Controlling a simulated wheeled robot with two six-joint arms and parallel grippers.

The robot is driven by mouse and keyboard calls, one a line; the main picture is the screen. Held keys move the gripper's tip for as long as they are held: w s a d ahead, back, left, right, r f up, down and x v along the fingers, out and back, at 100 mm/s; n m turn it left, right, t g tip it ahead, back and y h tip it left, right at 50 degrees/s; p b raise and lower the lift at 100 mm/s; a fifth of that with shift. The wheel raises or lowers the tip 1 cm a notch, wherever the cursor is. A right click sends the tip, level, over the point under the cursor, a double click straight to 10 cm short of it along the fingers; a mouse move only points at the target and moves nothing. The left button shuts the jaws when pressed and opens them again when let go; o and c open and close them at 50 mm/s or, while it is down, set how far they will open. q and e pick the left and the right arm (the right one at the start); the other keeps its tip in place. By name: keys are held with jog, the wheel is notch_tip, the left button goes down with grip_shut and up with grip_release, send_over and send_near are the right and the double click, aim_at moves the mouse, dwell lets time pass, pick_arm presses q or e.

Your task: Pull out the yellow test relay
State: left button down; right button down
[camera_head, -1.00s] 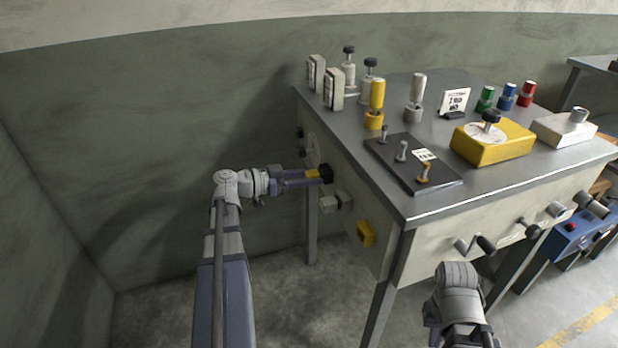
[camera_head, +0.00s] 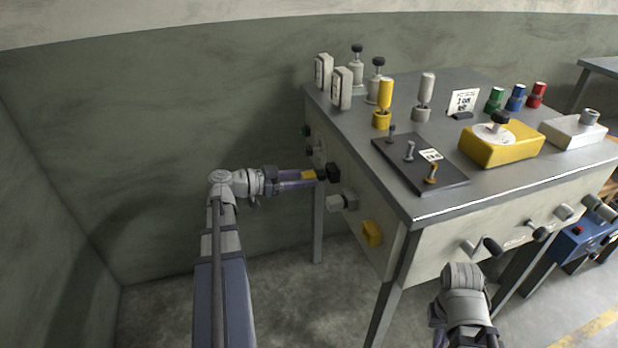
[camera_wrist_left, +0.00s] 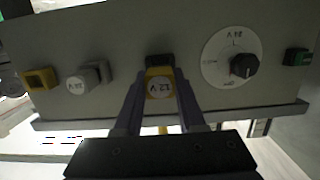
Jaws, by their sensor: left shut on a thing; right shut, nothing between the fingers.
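The yellow test relay (camera_wrist_left: 160,84) has a round white label reading about "12 V" and sits between the fingers of my left gripper (camera_wrist_left: 158,95) in the left wrist view. A dark socket (camera_wrist_left: 158,60) lies right behind it on the panel; whether the relay is still partly in it I cannot tell. In the head view my left gripper (camera_head: 306,175) is shut on the yellow relay (camera_head: 308,175) at the bench's left side, with a black piece (camera_head: 333,172) at its tip. My right gripper (camera_head: 464,318) is low at the right, its fingertips hidden.
On the panel are a round dial with a black knob (camera_wrist_left: 243,66), a green part (camera_wrist_left: 297,57), a grey plug (camera_wrist_left: 92,76) and a yellow square part (camera_wrist_left: 40,79). The metal bench top (camera_head: 440,100) carries levers and a yellow box (camera_head: 500,146). Open floor lies left.

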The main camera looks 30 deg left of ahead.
pick_arm(q)
jog(key=shift+v, duration=1.05)
jog(key=shift+a+f, duration=0.1)
jog(key=shift+f, duration=0.05)
jog(key=v, duration=0.2)
jog(key=shift+s+a+f, duration=0.15)
jog(key=shift+s+a, duration=0.1)
jog(key=shift+s, duration=0.1)
